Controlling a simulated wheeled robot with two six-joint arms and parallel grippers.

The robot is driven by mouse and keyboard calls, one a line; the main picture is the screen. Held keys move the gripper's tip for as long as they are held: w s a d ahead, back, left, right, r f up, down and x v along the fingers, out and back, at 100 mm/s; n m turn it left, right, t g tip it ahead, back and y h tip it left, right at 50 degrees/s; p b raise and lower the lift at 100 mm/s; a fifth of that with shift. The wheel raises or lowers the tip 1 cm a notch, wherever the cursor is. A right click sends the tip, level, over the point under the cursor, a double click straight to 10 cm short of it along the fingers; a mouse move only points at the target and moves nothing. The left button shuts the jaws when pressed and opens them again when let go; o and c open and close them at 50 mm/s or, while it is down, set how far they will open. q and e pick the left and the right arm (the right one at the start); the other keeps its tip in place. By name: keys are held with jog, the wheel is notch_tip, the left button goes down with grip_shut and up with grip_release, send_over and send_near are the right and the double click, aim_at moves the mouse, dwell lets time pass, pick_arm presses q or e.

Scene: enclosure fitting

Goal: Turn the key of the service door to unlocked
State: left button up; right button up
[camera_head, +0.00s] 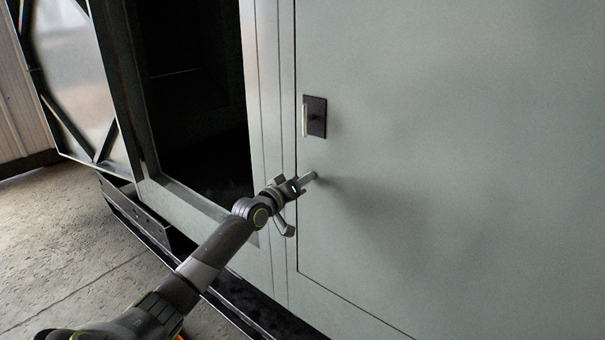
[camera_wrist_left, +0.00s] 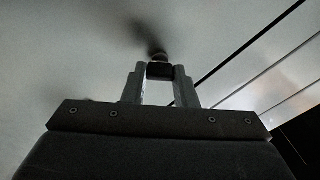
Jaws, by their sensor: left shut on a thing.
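The service door (camera_head: 450,150) is a large grey-green panel and stands shut. My left gripper (camera_head: 301,184) is at its left part, below the dark handle plate. In the left wrist view my left gripper (camera_wrist_left: 159,75) is shut on a small dark piece, the key (camera_wrist_left: 159,70). A round lock (camera_wrist_left: 159,56) shows just beyond the fingertips, against the door. The fingers cover most of the key, so I cannot tell how far it is turned. My right gripper is in neither view.
A black handle plate with a pale upright handle (camera_head: 305,120) sits on the door above my gripper. Left of the door frame is a dark open compartment (camera_head: 195,110). A glazed panel (camera_head: 75,70) stands open at the far left, above bare concrete floor (camera_head: 60,240).

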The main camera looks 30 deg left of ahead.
pick_arm(q)
jog(key=n+p, duration=0.4)
jog(key=n, duration=0.6)
jog(key=shift+f, duration=0.15)
jog(key=shift+n, duration=0.3)
dwell(0.3)
jog(key=o, duration=1)
jog(key=shift+a, duration=0.1)
jog(key=shift+s, duration=0.1)
